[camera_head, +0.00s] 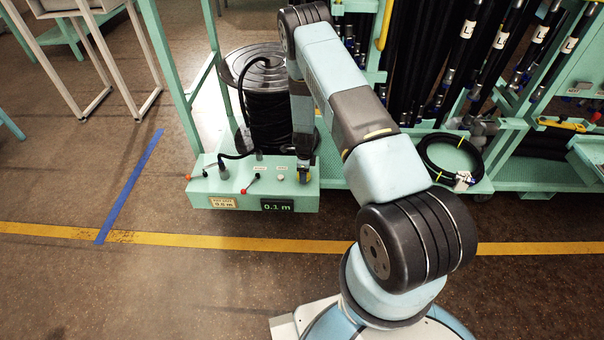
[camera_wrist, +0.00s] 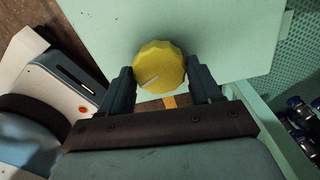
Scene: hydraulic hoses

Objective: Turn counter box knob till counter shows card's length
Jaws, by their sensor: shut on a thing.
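The green counter box (camera_head: 235,187) stands on the floor in front of the hose reel. Its dark counter display (camera_head: 277,206) reads 0.1 m in green. A pale card (camera_head: 224,203) is on the front face to the left of the display; its small figure looks like 9.5 m or 0.5 m, and I cannot tell which. My gripper (camera_head: 304,178) points down at the right end of the box top. In the wrist view, my gripper (camera_wrist: 160,76) is shut on the round yellow knob (camera_wrist: 159,66), one finger on each side. The knob's pale pointer line slants toward the lower left.
A red-tipped lever (camera_head: 251,184) and a pale button (camera_head: 280,177) are left of my gripper on the box top. The reel of black hose (camera_head: 265,110) stands close behind. A hose rack and a coiled hose (camera_head: 452,160) are to the right.

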